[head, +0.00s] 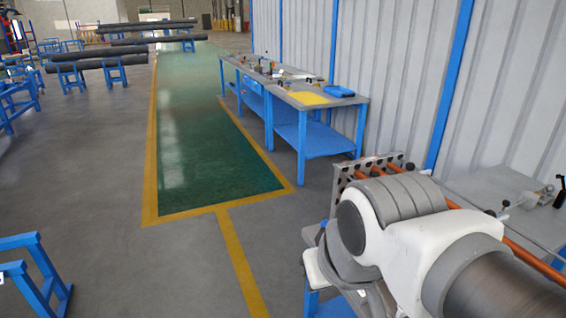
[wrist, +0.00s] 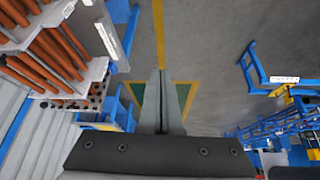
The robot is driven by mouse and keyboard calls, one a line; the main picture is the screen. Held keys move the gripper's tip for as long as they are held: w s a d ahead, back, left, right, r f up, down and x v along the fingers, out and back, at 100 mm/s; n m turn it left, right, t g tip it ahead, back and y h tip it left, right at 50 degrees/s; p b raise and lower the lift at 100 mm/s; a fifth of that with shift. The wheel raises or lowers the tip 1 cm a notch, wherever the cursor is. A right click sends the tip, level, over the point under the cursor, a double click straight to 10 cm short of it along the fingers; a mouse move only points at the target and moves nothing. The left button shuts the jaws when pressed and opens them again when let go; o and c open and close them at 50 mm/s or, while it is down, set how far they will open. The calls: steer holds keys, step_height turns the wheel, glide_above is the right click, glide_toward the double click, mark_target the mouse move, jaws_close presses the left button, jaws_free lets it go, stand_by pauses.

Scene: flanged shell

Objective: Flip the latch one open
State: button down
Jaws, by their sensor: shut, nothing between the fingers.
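My gripper (wrist: 162,76) shows in the wrist view with its two grey fingers together and nothing between them. It points out over open floor and touches nothing that I can see. In the head view my arm covers the lower right and the gripper itself is not visible. I cannot make out latch one for certain in either view. A small metal fitting with a black part (head: 558,192) stands on the grey bench top (head: 480,185) at the right edge of the head view. It is too small and cut off to tell whether it is a latch.
A perforated rack (head: 380,165) with orange rods stands behind my arm; orange rods (wrist: 50,50) also fill the wrist view's upper left. Blue workbenches (head: 300,125) line the corrugated wall (head: 400,70). A blue stand (head: 35,275) is at lower left. The green walkway (head: 200,140) is clear.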

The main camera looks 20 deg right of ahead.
steer(key=shift+d, duration=0.1)
steer(key=w+d+f+n+g+h+p, duration=0.1)
steer(key=w+d+f+n+g+h, duration=0.2)
steer(key=w+d+n+h, duration=0.45)
steer(key=w+d+f+n+g+h+p, duration=0.25)
steer(key=w+d, duration=0.25)
steer(key=d, duration=0.5)
steer(key=w+f+n+t+h, duration=0.2)
steer(key=w+n+t, duration=0.2)
steer(key=w+n, duration=0.3)
steer(key=w+f+n+t+h+p, duration=0.1)
steer(key=w+f+n+t+h, duration=0.1)
steer(key=w+n+t, duration=0.3)
steer(key=w+n+h, duration=0.1)
steer(key=w+n, duration=0.1)
steer(key=w, duration=0.2)
steer(key=shift+w, duration=0.4)
steer(key=shift+d+h, duration=0.1)
steer(key=shift+h, duration=0.2)
steer(key=p+x, duration=0.2)
steer(key=x, duration=1.2)
